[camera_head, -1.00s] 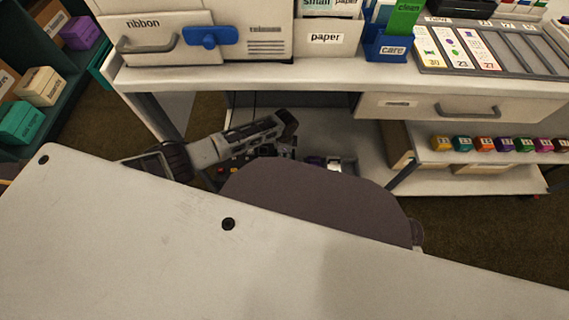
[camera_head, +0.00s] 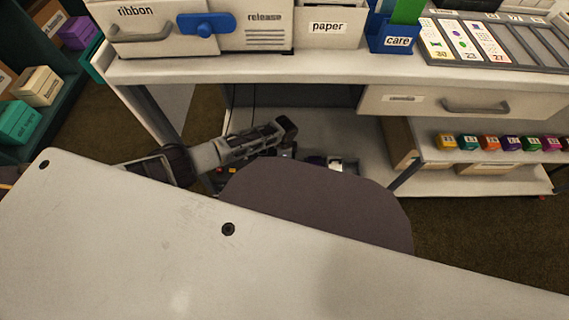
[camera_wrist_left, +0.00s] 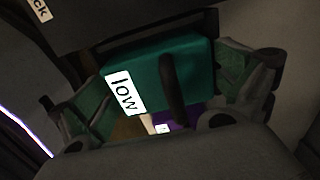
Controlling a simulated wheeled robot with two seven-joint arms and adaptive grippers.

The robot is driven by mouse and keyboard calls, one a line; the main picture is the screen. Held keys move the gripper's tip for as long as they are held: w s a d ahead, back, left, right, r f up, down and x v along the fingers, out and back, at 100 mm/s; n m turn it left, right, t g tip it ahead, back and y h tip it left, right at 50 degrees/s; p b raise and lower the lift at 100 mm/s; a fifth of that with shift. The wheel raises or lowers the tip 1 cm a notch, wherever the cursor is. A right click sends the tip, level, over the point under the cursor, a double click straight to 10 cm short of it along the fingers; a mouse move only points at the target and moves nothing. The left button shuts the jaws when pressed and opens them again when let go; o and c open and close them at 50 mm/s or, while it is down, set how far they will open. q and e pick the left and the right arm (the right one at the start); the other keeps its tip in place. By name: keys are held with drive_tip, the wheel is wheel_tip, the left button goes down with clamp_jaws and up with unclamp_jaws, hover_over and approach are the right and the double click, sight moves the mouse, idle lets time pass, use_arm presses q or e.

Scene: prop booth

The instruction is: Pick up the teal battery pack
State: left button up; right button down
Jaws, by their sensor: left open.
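The teal battery pack (camera_wrist_left: 150,73), a box with a white "low" label, shows in the left wrist view. A dark upright bar (camera_wrist_left: 172,85) stands in front of it; I cannot tell if it is the pack's handle. My left gripper (camera_wrist_left: 167,78) is open, one finger at each side of the pack; whether they touch it is unclear. In the head view my left arm reaches under the counter, its gripper (camera_head: 288,132) near the lower shelf; the fingertips and the pack are not discernible there. My right gripper is not in view.
A purple item (camera_wrist_left: 172,118) lies just beyond the pack. The counter (camera_head: 300,67) overhangs my left arm. Several small coloured blocks (camera_head: 487,143) line the shelf at right. A pale panel (camera_head: 130,235) and a dark rounded shape (camera_head: 320,205) fill the foreground.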

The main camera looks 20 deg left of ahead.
use_arm(q)
drive_tip(key=c, duration=1.4)
drive_tip(key=shift+o, duration=0.2)
drive_tip(key=shift+r, duration=0.2)
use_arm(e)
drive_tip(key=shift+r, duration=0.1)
